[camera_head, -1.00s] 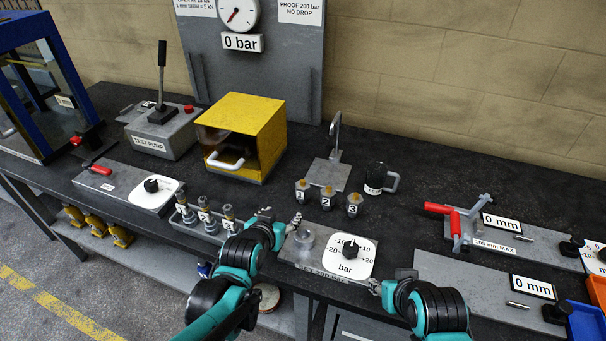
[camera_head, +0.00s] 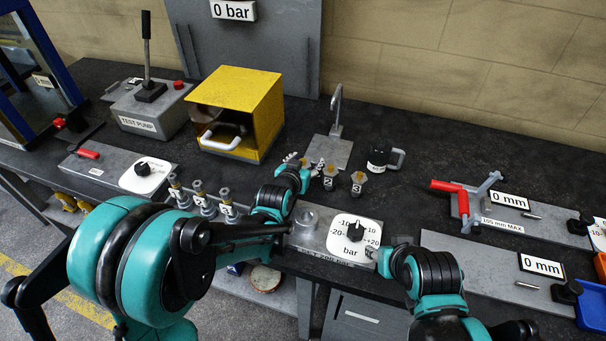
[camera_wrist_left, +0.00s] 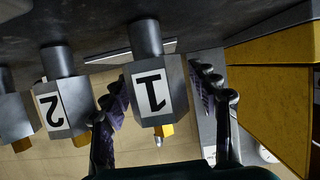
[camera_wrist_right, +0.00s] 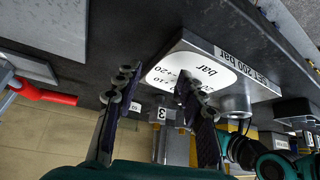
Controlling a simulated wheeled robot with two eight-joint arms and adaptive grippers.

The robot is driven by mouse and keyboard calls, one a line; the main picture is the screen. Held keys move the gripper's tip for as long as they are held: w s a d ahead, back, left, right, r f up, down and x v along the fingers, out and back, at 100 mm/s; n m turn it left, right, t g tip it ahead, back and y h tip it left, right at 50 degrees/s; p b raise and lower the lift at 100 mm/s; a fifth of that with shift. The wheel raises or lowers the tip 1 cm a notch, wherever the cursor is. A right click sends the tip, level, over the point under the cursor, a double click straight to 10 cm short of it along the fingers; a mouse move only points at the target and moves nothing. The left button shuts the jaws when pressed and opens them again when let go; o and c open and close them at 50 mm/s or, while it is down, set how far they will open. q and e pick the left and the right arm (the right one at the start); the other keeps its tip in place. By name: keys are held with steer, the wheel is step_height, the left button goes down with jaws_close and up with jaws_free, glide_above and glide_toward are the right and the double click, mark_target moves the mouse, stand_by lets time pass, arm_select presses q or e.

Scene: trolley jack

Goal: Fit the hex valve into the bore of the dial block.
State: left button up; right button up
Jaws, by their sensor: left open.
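Grey hex valve 1 (camera_wrist_left: 158,92) stands between the fingers of my left gripper (camera_wrist_left: 165,88), which is open around it; whether they touch is unclear. In the head view my left gripper (camera_head: 297,163) largely hides this valve. Valve 2 (camera_head: 329,178) and valve 3 (camera_head: 357,183) stand to its right, upright with brass-coloured tops. The dial block (camera_head: 311,240) lies at the bench front, with its round bore (camera_head: 307,219) left of a white dial (camera_head: 353,236) with a black knob. My right gripper (camera_wrist_right: 157,80) is open and empty by the block's right side.
A rack of several fittings (camera_head: 203,204) stands left of the dial block. A yellow box (camera_head: 238,98) and a test pump (camera_head: 152,112) stand behind. A black mug (camera_head: 379,158) is right of the valves. A red-handled fixture (camera_head: 468,197) lies farther right.

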arm_select(q)
steer(key=shift+w+d+f, duration=0.1)
steer(key=shift+w+f, duration=0.05)
steer(key=shift+w, duration=0.1)
arm_select(e)
steer(key=shift+f, duration=0.1)
arm_select(q)
steer(key=shift+s, duration=0.15)
steer(key=shift+c, duration=0.6)
jaws_close()
